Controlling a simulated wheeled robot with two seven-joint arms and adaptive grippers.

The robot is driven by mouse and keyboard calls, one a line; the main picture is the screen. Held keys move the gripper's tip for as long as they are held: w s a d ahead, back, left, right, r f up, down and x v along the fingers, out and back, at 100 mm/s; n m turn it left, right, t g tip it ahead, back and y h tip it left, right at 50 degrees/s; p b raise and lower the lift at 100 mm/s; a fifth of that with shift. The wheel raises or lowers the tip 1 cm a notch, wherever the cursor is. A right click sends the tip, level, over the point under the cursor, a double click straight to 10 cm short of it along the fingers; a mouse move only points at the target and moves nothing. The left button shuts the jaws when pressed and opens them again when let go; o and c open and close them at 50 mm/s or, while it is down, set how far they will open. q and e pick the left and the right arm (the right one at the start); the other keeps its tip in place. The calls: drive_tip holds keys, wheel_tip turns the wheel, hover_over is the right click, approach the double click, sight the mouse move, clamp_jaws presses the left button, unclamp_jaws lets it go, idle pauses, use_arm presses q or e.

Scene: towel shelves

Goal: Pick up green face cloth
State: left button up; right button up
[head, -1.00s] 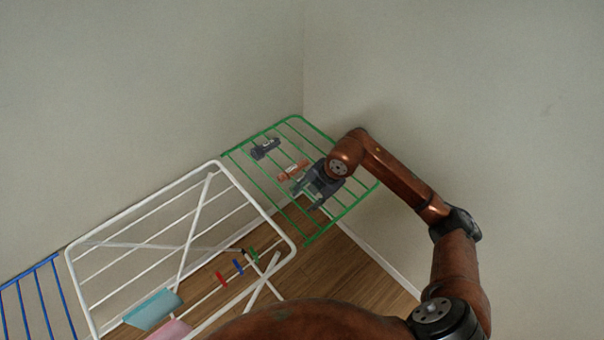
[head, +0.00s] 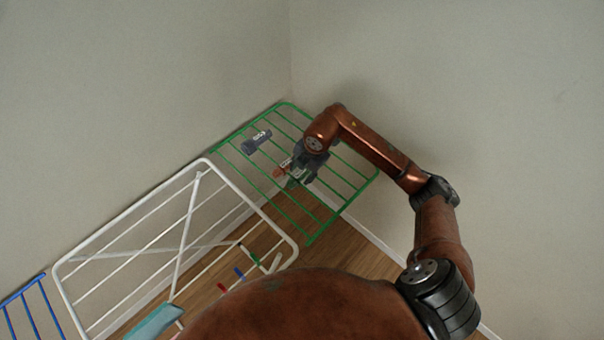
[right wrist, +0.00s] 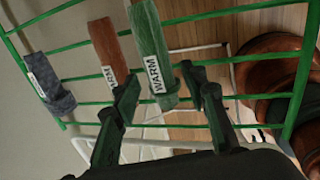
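The green face cloth (right wrist: 150,45) is a narrow folded strip with a white "WARM" label, draped on the green rack (right wrist: 90,104) in the right wrist view. My right gripper (right wrist: 165,88) is open, one finger on each side of the cloth's near end; I cannot tell whether they touch it. In the head view my right gripper (head: 298,172) is over the green rack and hides most of the green cloth. My left gripper is not in view.
A brown-orange cloth (right wrist: 106,45) lies beside the green one. A dark grey cloth (right wrist: 46,80) lies farther left. A white drying rack (head: 110,185) with small coloured clips and a light-blue cloth (head: 154,322) stands left of the green rack. Walls close the corner behind.

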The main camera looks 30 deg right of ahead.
drive_tip(key=shift+x, duration=1.25)
drive_tip(key=shift+c, duration=1.1)
drive_tip(key=c, duration=0.5)
drive_tip(key=shift+c, duration=1.2)
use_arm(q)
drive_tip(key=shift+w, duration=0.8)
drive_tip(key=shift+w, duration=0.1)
use_arm(e)
drive_tip(key=shift+r, duration=0.1)
